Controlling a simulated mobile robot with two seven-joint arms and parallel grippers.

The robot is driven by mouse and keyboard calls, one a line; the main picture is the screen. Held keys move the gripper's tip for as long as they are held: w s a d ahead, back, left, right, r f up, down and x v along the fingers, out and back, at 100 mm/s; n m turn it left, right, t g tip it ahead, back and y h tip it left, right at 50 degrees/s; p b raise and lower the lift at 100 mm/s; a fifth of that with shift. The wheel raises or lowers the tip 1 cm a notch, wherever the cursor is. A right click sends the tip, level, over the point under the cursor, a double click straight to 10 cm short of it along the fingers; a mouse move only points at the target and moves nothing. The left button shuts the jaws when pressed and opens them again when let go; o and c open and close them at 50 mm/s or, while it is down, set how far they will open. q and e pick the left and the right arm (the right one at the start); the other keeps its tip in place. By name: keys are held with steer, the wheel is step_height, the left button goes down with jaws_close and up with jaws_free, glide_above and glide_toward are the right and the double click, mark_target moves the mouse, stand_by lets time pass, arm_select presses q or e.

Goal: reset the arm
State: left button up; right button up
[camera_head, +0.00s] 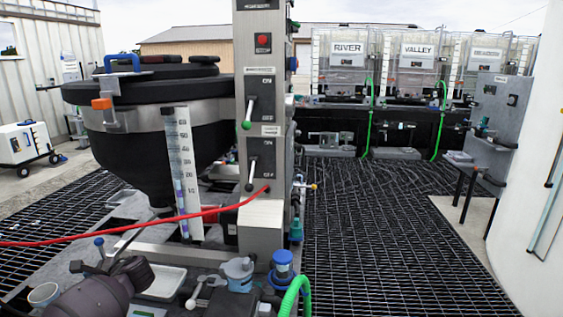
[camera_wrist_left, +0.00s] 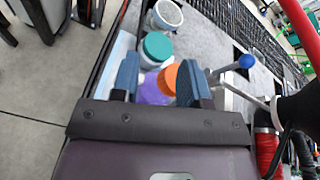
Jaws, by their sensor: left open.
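My left gripper (camera_wrist_left: 158,70) shows in the left wrist view with its two blue-grey fingers apart and nothing held between them. Beyond and between the fingers are a teal-lidded container (camera_wrist_left: 158,47), an orange round top (camera_wrist_left: 169,78) and a purple item (camera_wrist_left: 152,92). I cannot tell how far below the fingertips these are. In the head view a dark purple-grey part of my left arm (camera_head: 98,296) is at the lower left, and its fingers are not clear there. My right gripper is in neither view.
A blue-knobbed lever (camera_wrist_left: 246,61) stands right of the fingers. A white tray (camera_head: 163,283) lies near my arm. Open grating (camera_head: 385,230) extends to the right.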

arm_select(q)
steer(key=s+a+r+n+g+h, duration=0.1)
steer(key=s+a+r+n, duration=0.3)
steer(key=a+r, duration=0.3)
steer(key=w+d+r+n+t+h, duration=0.2)
steer(key=w+d+t+h, duration=0.35)
steer(key=w+t, duration=0.25)
steer(key=w+d+r+n+t+h, duration=0.2)
steer(key=w+d+t+h, duration=0.35)
steer(key=w+t, duration=0.25)
steer(key=s+d+f+g+h, duration=0.1)
steer(key=s+d+f, duration=0.3)
steer(key=s+f, duration=0.3)
steer(key=s+d+f+n+g, duration=0.1)
steer(key=s+d+f, duration=0.3)
steer(key=s+f, duration=0.25)
steer(key=s+d+f+g+h, duration=0.1)
steer(key=s+d+f, duration=0.2)
steer(key=s+f, duration=0.45)
steer(key=s+d+f+n, duration=0.1)
steer(key=s+d, duration=0.2)
steer(key=s, duration=0.5)
steer(key=s+d+f+n+g, duration=0.1)
steer(key=s+d+f+n, duration=0.1)
steer(key=s, duration=0.6)
steer(key=s+d+f+n, duration=0.1)
steer(key=s+d, duration=0.3)
steer(key=s, duration=0.4)
steer(key=shift+f+g, duration=0.4)
steer(key=shift+f, duration=0.25)
